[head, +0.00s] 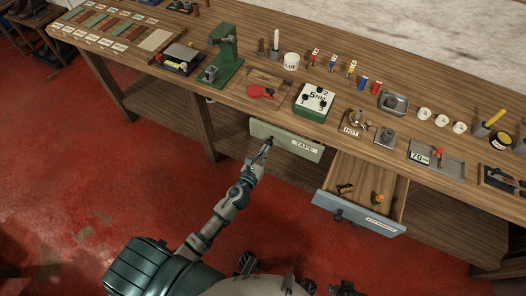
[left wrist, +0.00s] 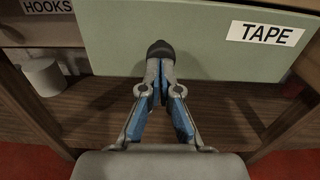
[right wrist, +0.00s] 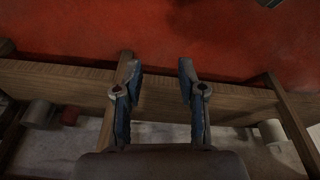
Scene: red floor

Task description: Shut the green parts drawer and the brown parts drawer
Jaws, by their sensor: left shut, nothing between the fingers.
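The green drawer (head: 280,138), labelled TAPE, has its front standing out a little from the bench; its front also fills the top of the left wrist view (left wrist: 110,45). My left gripper (head: 267,143) is shut, with its tips at the dark knob (left wrist: 160,48) on that front. Whether they touch it I cannot tell. A brown front labelled HOOKS (left wrist: 48,7) lies left of the green one and farther back; I cannot tell if it is the brown drawer. My right gripper (right wrist: 159,68) is open and empty in its wrist view, with red floor and wooden bars beyond.
A blue-grey-fronted drawer (head: 340,206) stands well open at right, with small orange and dark parts inside. The wooden bench top (head: 225,92) holds a green press (head: 226,55), a green-and-white box (head: 314,100) and other items. Red floor (head: 100,190) is open at left.

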